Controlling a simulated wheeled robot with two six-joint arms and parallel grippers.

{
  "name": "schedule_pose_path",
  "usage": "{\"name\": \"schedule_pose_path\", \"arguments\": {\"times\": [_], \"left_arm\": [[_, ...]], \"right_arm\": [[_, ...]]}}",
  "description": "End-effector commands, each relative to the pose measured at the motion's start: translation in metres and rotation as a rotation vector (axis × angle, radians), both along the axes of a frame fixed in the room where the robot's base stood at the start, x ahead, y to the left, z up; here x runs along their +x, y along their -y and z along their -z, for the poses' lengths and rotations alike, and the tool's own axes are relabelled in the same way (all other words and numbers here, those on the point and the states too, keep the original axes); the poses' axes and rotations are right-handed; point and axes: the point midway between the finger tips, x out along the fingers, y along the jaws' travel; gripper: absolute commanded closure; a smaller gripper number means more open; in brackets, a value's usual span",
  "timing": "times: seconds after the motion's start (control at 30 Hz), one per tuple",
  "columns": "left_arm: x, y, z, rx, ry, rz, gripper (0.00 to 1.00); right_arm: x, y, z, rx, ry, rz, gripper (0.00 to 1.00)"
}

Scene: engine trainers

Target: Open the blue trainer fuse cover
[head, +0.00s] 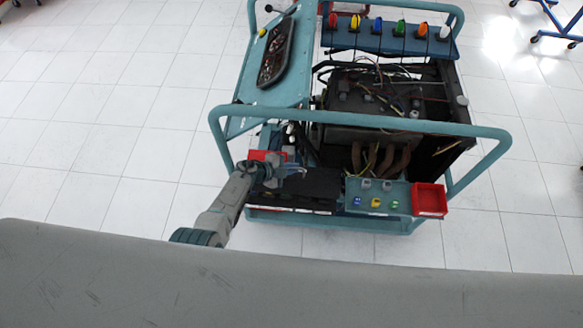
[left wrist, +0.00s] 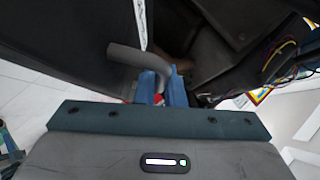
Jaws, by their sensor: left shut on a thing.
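The blue trainer (head: 360,117) is a teal-framed cart carrying an engine, in the middle of the head view. My left gripper (head: 287,172) is at its near left side, by a black box-like part (head: 315,186). In the left wrist view, the blue fingers of my left gripper (left wrist: 163,88) are shut on a grey bent handle (left wrist: 128,54). Dark panels (left wrist: 65,45) stand behind the handle. I cannot tell for certain which panel is the fuse cover, or how far it is open. My right gripper is not in view.
A red tray (head: 429,200) and a small teal panel with coloured knobs (head: 376,201) sit at the cart's near right. A gauge panel (head: 277,52) is at the far left. The teal top rail (head: 360,117) crosses above. White tiled floor (head: 110,120) is clear to the left.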

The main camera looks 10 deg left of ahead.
Motion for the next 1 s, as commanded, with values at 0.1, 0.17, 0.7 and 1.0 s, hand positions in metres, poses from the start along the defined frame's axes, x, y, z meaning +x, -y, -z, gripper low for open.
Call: {"name": "schedule_pose_path", "arguments": {"times": [0.1,0.17,0.7,1.0], "left_arm": [[0.000,0.000,0.000,0.001,0.001,-0.001,1.00],[0.000,0.000,0.000,0.001,0.001,-0.001,1.00],[-0.004,-0.006,-0.004,0.001,0.000,-0.001,0.82],[-0.028,-0.040,-0.030,0.002,0.001,0.000,0.82]], "right_arm": [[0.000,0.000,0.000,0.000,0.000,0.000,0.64],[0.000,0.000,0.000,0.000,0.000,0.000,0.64],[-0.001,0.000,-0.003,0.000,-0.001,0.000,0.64],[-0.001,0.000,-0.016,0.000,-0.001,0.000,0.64]]}}
